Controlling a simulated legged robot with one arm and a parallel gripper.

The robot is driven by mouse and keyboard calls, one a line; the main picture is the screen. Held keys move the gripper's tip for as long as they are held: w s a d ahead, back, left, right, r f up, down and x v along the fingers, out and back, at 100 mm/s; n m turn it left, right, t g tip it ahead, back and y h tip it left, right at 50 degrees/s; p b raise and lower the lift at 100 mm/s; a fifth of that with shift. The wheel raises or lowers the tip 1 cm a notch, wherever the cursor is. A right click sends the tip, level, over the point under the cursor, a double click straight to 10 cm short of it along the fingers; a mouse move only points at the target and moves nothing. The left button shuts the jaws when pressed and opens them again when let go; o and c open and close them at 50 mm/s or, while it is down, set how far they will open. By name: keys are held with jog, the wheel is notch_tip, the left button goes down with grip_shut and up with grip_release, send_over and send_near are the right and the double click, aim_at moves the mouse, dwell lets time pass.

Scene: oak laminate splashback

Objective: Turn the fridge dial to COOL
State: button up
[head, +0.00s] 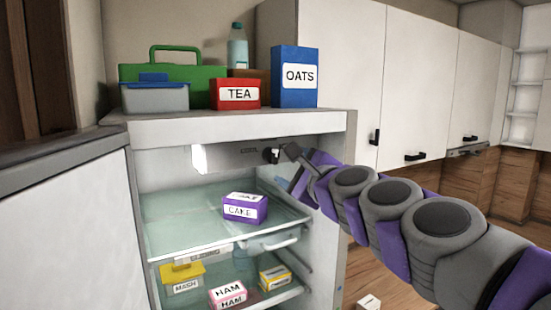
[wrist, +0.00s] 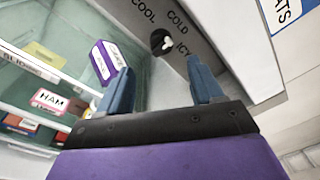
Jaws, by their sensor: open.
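The fridge dial (wrist: 160,41) is a dark round knob with a white part, set in the grey panel (wrist: 196,46) inside the fridge top. COOL, COLD and ICY are printed around it in the wrist view. The white part seems to face the ICY side, but its exact setting is unclear. In the head view the dial (head: 270,155) is small, just left of my gripper (head: 290,152). In the wrist view my gripper (wrist: 159,66) has its two blue-grey fingers spread apart, with nothing between them. The dial appears beyond the fingertips, apart from them.
A purple CAKE box (head: 245,208) sits on the upper glass shelf (head: 180,230). Below are a yellow MASH container (head: 183,278) and a HAM box (head: 229,295). A TEA box (head: 235,94) and OATS box (head: 295,76) stand on the fridge top (head: 200,128).

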aim_at(275, 159)
jog(key=shift+p+x, duration=0.4)
jog(key=shift+x, duration=4)
jog(key=shift+s, duration=0.1)
jog(key=shift+f, duration=0.15)
jog(key=c, duration=1)
